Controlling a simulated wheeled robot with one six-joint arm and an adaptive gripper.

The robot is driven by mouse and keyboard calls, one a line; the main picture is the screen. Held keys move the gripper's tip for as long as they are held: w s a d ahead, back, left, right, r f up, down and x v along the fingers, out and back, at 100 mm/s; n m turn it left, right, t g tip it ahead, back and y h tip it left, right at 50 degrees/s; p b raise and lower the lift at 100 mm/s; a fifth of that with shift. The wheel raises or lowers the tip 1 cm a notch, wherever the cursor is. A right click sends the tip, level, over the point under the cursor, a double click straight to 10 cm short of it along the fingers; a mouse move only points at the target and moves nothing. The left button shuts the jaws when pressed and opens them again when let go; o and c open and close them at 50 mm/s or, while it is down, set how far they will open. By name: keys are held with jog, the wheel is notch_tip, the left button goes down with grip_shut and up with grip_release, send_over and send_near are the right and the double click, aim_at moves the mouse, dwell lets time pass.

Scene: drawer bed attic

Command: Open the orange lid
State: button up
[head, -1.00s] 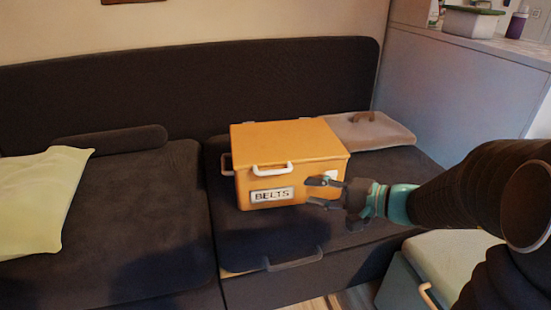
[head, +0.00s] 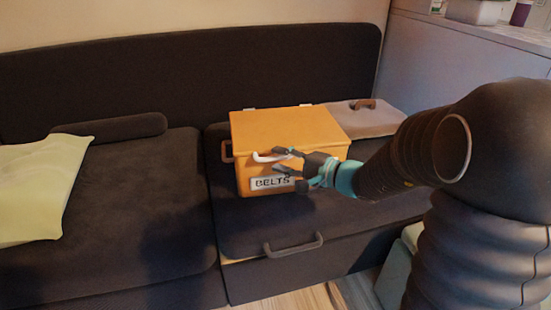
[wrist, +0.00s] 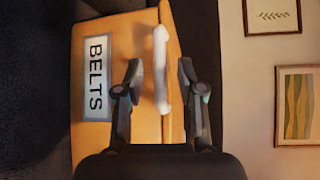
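The orange box (head: 250,181) stands on the dark sofa seat with its orange lid (head: 290,127) shut. A white handle (head: 270,157) sits at the lid's front edge, above a "BELTS" label. My gripper (head: 283,163) is at the front of the box, close to the handle. In the wrist view, the fingers of my gripper (wrist: 157,78) are spread apart, with the white handle (wrist: 161,70) between them in the picture. The orange front (wrist: 95,133) and label show to the left. I cannot tell whether a finger touches the handle.
A grey-brown board or cushion with a dark handle (head: 363,104) lies behind the box at right. A yellow pillow (head: 38,190) lies on the left seat. A drawer with a grey handle (head: 294,246) is below the box. A pale cabinet (head: 455,70) stands at right.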

jog(key=shift+x, duration=1.1)
grip_shut()
